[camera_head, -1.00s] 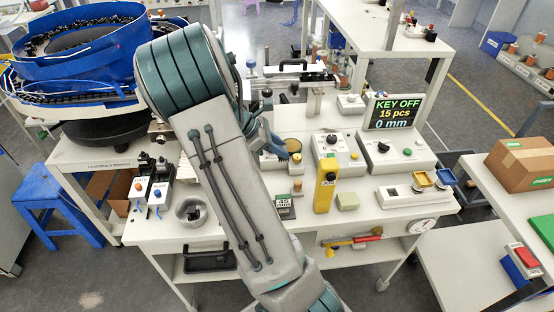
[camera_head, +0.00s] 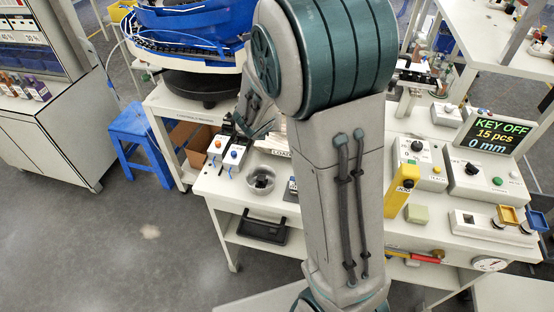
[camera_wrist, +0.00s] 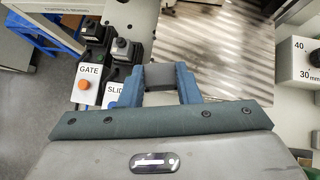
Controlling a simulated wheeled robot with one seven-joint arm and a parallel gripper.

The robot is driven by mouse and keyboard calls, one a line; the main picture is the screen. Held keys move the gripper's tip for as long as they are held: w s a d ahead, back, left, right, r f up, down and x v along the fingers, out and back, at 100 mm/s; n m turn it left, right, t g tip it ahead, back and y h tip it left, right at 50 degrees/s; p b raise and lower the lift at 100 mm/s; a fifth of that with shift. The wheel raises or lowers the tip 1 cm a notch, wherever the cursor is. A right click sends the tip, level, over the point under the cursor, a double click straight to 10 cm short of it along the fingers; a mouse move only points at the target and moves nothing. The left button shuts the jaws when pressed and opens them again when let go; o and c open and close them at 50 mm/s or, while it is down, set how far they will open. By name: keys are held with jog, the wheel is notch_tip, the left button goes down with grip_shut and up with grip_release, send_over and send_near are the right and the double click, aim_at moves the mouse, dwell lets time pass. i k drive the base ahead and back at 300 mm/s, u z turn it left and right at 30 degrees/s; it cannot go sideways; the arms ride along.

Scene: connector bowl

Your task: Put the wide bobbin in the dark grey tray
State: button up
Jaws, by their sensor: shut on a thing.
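In the wrist view my gripper (camera_wrist: 159,82) has its two blue fingers shut on a dark grey, block-like thing (camera_wrist: 159,74). Only part of it shows between the fingers, so I cannot tell whether it is the wide bobbin. The gripper is beside the GATE box (camera_wrist: 89,84) and SLIDE box (camera_wrist: 116,92) in that view. In the head view my arm hides most of the gripper and the middle of the bench. A dark tray-like bin (camera_head: 258,230) sits on the shelf under the bench top; I cannot tell whether it is the dark grey tray.
A round bowl (camera_head: 261,179) with something dark inside stands near the bench's front left. A yellow post (camera_head: 402,188), a pale green block (camera_head: 417,214) and control boxes (camera_head: 480,178) stand to the right. The blue bowl feeder (camera_head: 190,30) is behind left, a blue stool (camera_head: 136,140) beside the bench.

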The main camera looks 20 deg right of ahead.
aim_at(257, 227)
jog(key=u, duration=1.65)
jog(key=k, duration=1.1)
jog(key=z, duration=0.95)
jog(key=i, duration=0.45)
jog(key=u, duration=0.05)
